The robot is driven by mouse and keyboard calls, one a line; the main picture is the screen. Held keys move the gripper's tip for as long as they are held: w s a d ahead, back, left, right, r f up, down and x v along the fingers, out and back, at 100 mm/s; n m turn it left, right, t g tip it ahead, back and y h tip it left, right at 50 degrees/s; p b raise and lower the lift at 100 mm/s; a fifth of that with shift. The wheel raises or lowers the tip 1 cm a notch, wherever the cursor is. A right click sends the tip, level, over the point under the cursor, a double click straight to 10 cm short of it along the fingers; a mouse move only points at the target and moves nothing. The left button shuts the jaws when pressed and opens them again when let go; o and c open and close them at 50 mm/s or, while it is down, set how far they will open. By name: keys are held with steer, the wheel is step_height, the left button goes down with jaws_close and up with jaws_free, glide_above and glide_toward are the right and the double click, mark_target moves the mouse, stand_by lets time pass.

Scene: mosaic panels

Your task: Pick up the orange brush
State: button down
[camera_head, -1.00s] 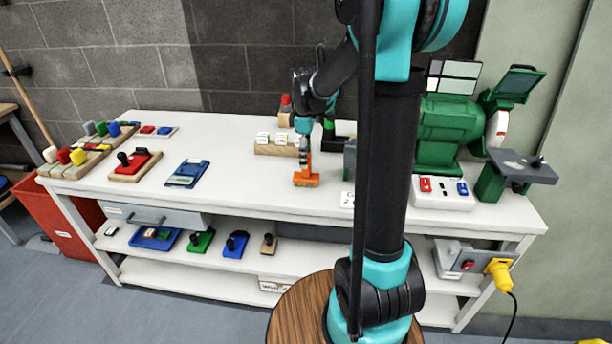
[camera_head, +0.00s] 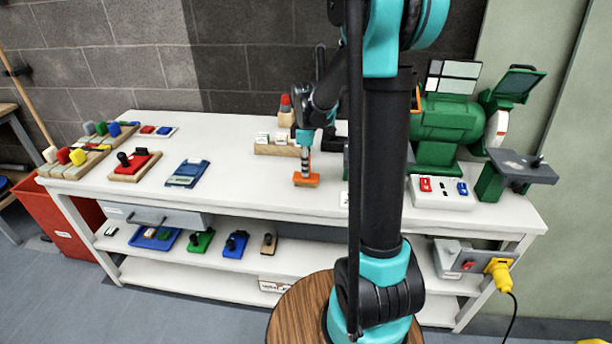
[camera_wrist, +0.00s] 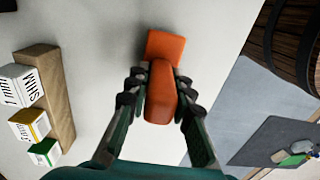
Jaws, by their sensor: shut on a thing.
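The orange brush (camera_head: 307,180) is at the front middle of the white bench top, below my gripper (camera_head: 304,164). In the wrist view the brush (camera_wrist: 164,52) lies between the two fingers of my gripper (camera_wrist: 160,92), which are shut on its narrower part. Its wider end sticks out past the fingertips. I cannot tell whether the brush touches the bench or is slightly above it.
A wooden block with small labelled boxes (camera_head: 276,148) stands behind the brush. A blue tray-like item (camera_head: 187,173) lies to the left, with clear bench between. A green machine (camera_head: 441,132) stands at the right. The bench's front edge (camera_head: 270,213) is near.

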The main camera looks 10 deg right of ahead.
steer(key=shift+r, duration=0.1)
step_height(320, 180, up, 20)
stand_by(0.7)
steer(key=c, duration=1.9)
jaws_free()
jaws_close()
